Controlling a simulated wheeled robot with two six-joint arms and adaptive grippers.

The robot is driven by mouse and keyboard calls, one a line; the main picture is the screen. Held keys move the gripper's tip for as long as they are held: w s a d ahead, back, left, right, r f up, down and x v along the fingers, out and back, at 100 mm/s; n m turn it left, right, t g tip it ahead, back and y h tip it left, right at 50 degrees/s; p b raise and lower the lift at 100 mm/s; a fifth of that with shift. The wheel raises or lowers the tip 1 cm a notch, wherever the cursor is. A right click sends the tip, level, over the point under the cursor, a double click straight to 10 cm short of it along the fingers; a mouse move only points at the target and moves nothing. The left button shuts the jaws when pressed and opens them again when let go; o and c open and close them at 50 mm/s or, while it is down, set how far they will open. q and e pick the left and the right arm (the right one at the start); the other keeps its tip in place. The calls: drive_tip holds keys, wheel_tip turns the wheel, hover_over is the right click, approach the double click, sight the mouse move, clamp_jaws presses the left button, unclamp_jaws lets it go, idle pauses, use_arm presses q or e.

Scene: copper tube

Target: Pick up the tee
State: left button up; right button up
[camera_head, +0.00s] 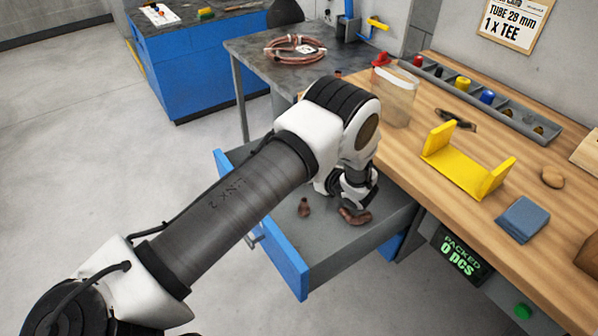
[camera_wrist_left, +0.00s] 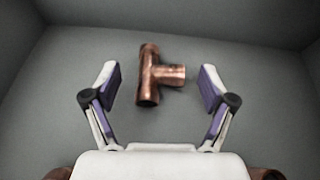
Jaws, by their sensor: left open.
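The copper tee (camera_wrist_left: 150,76) lies on the grey drawer floor in the left wrist view, its side branch pointing right. My left gripper (camera_wrist_left: 160,70) is open, with one finger on each side of the tee and clear gaps between. In the head view my left gripper (camera_head: 358,192) reaches down into the open blue drawer (camera_head: 285,255). There the tee cannot be told apart for sure, as my wrist covers part of the drawer. My right gripper is not in view.
Copper fittings (camera_head: 304,207) (camera_head: 354,217) lie in the drawer near my gripper. The wooden bench (camera_head: 430,185) at right holds a yellow bracket (camera_head: 465,165), a blue block (camera_head: 522,219) and a clear container (camera_head: 394,95). A copper coil (camera_head: 295,49) lies on the table behind.

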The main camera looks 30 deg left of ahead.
use_arm(q)
drive_tip(key=x, duration=0.3)
drive_tip(key=shift+w+a+f, duration=0.1)
drive_tip(key=shift+f, duration=0.05)
drive_tip(key=c, duration=1.3)
drive_tip(key=shift+o, duration=0.2)
